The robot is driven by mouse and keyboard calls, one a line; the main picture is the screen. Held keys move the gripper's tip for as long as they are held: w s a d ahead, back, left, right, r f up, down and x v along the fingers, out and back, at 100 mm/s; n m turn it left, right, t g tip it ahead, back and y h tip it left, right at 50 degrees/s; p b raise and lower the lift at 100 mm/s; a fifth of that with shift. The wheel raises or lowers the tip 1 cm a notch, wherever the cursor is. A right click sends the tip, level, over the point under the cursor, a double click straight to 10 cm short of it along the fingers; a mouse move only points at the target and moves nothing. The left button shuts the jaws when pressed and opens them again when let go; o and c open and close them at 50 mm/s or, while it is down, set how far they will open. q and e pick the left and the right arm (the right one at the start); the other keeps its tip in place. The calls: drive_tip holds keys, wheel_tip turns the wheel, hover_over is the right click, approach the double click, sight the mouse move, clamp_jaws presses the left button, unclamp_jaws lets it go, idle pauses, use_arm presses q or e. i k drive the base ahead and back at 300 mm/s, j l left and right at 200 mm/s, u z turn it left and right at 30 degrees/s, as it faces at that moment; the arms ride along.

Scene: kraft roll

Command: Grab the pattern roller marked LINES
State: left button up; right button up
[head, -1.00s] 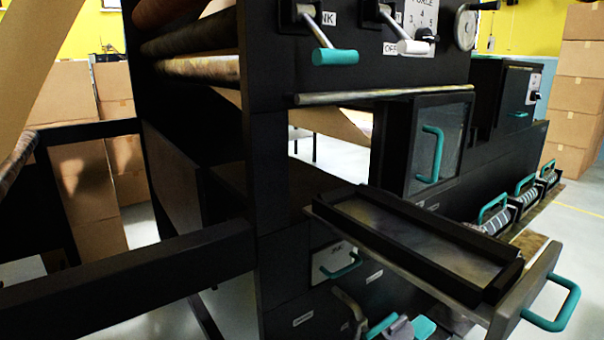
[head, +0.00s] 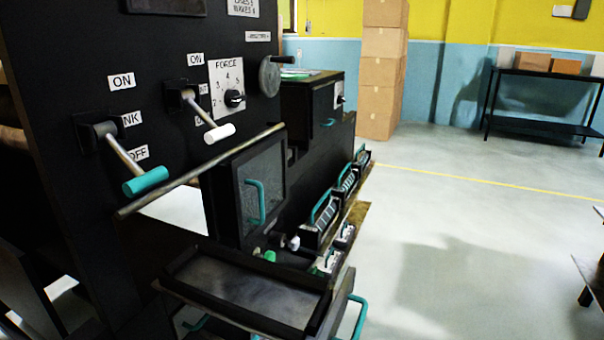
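Pattern rollers with teal handles sit in a row on a ledge along the right side of the black machine. The nearest roller (head: 318,225) has a striped surface, a second roller (head: 346,184) is behind it, and a third (head: 361,160) is farthest. Their markings are too small to read, so I cannot tell which is LINES. Neither of my grippers is in view.
A black tray (head: 188,262) juts out at the machine's front, below a glass-windowed door (head: 268,182). Levers with a teal grip (head: 146,181) and a white grip (head: 219,133) stick out. Open floor (head: 460,215) lies right; boxes (head: 378,98) stand behind.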

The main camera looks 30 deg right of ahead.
sight(350, 176)
drive_tip(key=z, duration=1.15)
drive_tip(key=i+l, duration=0.1)
drive_tip(key=l, duration=0.2)
drive_tip(key=l+z, duration=0.15)
drive_tip(key=l, duration=0.15)
drive_tip(key=i+l, duration=0.3)
drive_tip(key=i, duration=0.15)
drive_tip(key=i+l+z, duration=0.1)
drive_tip(key=i+l, duration=0.5)
drive_tip(key=i, duration=0.3)
drive_tip(key=i+l+z, duration=0.1)
drive_tip(key=i+l, duration=0.2)
drive_tip(key=i, duration=0.15)
